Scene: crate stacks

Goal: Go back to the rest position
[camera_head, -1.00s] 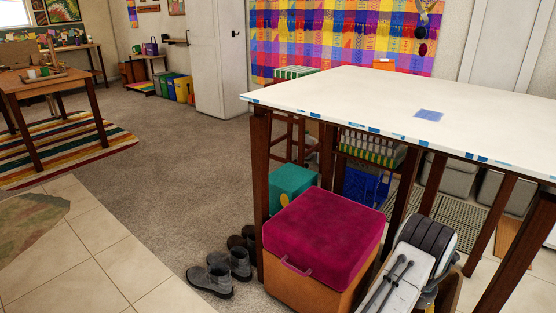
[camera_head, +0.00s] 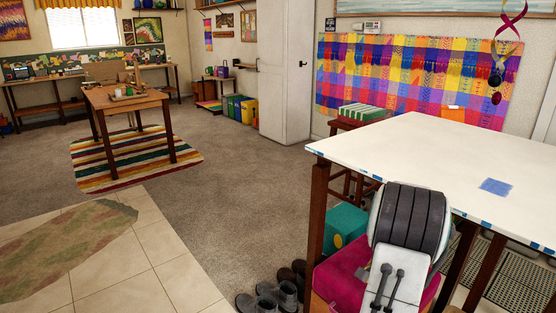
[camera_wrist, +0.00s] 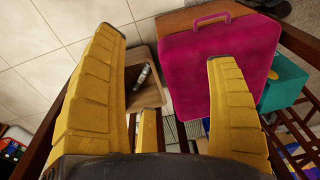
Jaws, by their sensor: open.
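Past the right finger is a box with a magenta lid and a handle (camera_wrist: 222,50). In the head view my gripper is out of sight. My dark ribbed arm link stands at the lower right, in front of the white table, and hides part of the magenta-lidded box (camera_head: 342,278).
The white table (camera_head: 470,165) fills the right side. A teal box (camera_head: 344,224) and grey boots (camera_head: 268,302) stand beside the magenta-lidded box. A wooden table (camera_head: 125,103) stands on a striped rug (camera_head: 90,176) farther left. The grey carpet (camera_head: 235,180) between is clear.

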